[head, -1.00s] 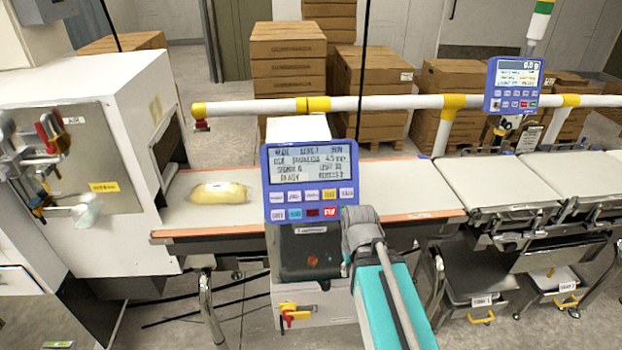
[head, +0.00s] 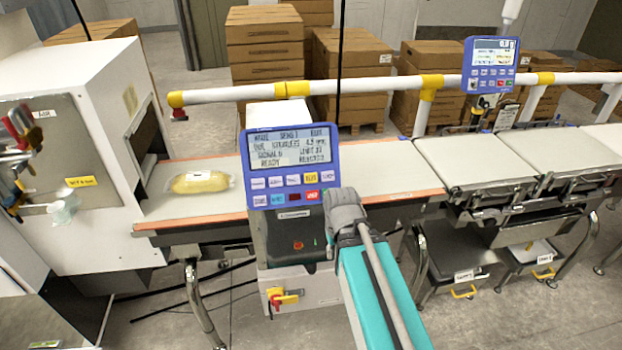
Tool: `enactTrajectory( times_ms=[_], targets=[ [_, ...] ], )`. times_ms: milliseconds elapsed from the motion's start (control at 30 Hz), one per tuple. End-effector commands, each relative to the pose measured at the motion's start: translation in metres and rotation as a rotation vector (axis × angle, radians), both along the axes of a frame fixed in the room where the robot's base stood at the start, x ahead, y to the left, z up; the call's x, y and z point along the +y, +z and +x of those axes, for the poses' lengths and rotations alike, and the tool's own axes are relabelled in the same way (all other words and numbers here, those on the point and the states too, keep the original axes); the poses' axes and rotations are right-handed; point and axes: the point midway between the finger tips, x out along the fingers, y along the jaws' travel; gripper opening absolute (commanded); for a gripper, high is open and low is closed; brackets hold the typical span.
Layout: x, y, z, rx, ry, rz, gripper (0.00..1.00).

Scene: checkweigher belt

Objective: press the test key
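The blue control panel (head: 289,201) with a grey screen (head: 292,150) stands in front of the belt, left of my arm. It has two rows of keys, mostly white, with a yellow key (head: 310,179), a red key (head: 312,195) and a light blue key (head: 277,199). The key labels are too small to read, so I cannot tell which one is the test key. My gripper (head: 342,205) is at the panel's lower right corner, seen from behind. Its fingertips are hidden or unclear, and I cannot tell whether it touches the panel.
A yellow bagged product (head: 199,182) lies on the belt (head: 165,207), beside a white machine housing (head: 80,110). A second blue panel (head: 490,66) is mounted on the white and yellow rail (head: 370,84). A red-and-yellow switch (head: 277,297) sits below the first panel.

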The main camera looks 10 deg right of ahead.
Motion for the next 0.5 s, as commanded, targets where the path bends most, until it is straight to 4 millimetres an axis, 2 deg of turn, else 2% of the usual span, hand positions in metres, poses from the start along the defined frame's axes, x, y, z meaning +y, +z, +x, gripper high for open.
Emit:
enactTrajectory(
  times_ms=[33,133,500],
  targets=[
    [0.0000,0.0000,0.0000,0.000,0.000,0.000,0.20],
    [0.0000,0.0000,0.0000,0.000,0.000,0.000,0.01],
    [0.0000,0.0000,0.0000,0.000,0.000,0.000,0.00]
  ],
)
